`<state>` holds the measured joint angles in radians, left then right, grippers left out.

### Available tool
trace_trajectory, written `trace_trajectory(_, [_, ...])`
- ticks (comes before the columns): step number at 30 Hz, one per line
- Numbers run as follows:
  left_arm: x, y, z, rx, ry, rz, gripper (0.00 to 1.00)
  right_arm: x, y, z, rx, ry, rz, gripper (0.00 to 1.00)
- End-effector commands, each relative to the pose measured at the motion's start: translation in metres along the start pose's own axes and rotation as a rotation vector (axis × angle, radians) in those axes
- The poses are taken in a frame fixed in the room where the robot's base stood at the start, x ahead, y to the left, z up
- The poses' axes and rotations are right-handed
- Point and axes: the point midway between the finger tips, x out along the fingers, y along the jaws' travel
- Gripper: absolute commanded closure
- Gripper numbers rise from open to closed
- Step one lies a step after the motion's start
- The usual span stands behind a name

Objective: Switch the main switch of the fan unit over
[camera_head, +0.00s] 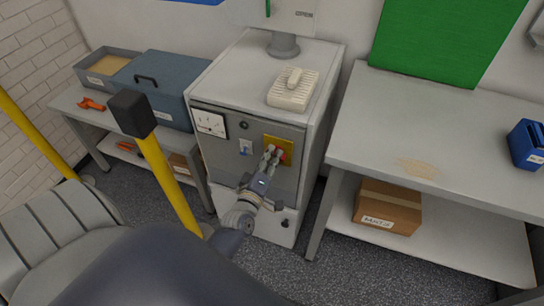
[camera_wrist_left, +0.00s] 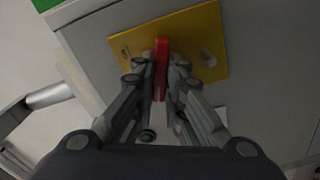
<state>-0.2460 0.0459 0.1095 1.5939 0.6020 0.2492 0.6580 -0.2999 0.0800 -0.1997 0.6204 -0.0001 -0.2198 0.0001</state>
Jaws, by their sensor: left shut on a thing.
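The fan unit is a grey-white cabinet (camera_head: 315,135) with a dark grey front panel. On the panel is a yellow plate (camera_head: 287,143) with a red switch handle, mostly hidden by my gripper in the head view. In the left wrist view the red handle (camera_wrist_left: 162,62) stands out from the yellow plate (camera_wrist_left: 205,30) and lies between my fingertips. My left gripper (camera_head: 271,156) is at the plate, its fingers shut on the red handle. It also shows in the left wrist view (camera_wrist_left: 161,75). My right gripper is not in view.
A yellow post (camera_head: 168,175) stands in front left of the cabinet. A table (camera_head: 440,150) stands to the right, with a cardboard box (camera_head: 387,207) on its lower shelf.

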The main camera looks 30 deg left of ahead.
Motion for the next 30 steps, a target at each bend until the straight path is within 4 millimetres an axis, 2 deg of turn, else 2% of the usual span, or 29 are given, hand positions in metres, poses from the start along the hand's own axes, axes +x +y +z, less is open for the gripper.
trace_trajectory(6, [-0.0002, -0.0025, 0.0004, -0.180, 0.000, 0.000, 1.00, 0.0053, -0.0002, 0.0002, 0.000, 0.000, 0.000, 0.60])
trace_trajectory(15, [-0.0003, -0.0032, 0.0008, -0.346, 0.000, 0.000, 1.00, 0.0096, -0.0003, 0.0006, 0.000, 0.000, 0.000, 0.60])
trace_trajectory(30, [-0.0004, -0.0031, 0.0009, -0.416, 0.000, -0.001, 1.00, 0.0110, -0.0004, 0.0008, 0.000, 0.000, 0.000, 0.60])
